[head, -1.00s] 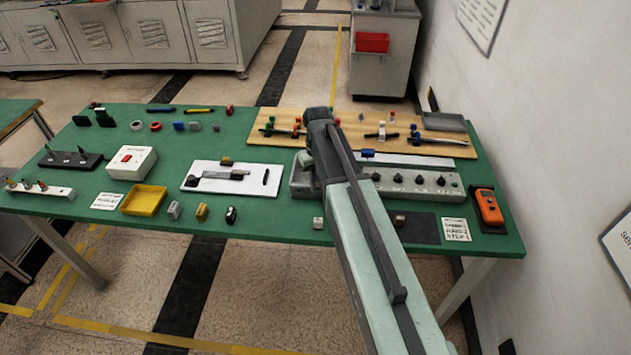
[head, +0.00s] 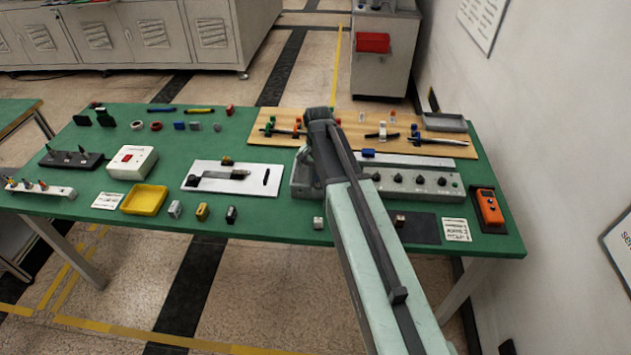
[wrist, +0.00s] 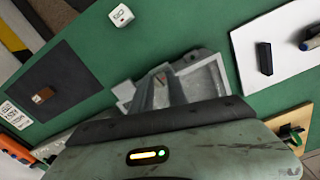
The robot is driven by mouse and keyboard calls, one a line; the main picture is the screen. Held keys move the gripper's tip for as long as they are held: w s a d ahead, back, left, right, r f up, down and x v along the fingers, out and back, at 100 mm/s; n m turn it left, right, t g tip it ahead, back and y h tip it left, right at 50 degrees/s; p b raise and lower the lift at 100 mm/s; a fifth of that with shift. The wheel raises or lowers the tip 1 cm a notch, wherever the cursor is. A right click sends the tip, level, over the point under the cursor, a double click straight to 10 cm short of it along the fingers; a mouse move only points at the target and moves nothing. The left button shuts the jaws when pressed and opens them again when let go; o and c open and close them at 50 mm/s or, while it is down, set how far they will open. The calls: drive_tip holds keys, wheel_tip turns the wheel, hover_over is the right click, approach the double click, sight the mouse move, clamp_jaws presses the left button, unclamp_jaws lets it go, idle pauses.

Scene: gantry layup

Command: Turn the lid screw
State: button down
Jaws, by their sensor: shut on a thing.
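The grey box with a row of dark knobs (head: 425,184) sits at the right of the green table. My arm reaches over its left end, and my gripper is hidden behind the arm in the head view. In the wrist view my gripper (wrist: 161,92) points down at the open-looking grey end of the box (wrist: 203,82). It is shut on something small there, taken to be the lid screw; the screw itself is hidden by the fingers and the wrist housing.
A small white cube (head: 318,223) stands by the table's front edge, near the box. A dark mat (head: 422,227) with a small brown block (head: 400,220) lies right of my arm. An orange meter (head: 489,207) is at the far right. A wooden board (head: 350,139) with clamps lies behind.

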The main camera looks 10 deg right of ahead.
sight(317, 184)
drive_tip(key=shift+w+m, duration=0.2)
drive_tip(key=shift+m, duration=0.2)
drive_tip(key=c, duration=1.3)
unclamp_jaws()
drive_tip(key=shift+f, duration=0.1)
wheel_tip(317, 184, up, 8)
drive_tip(key=p, duration=0.8)
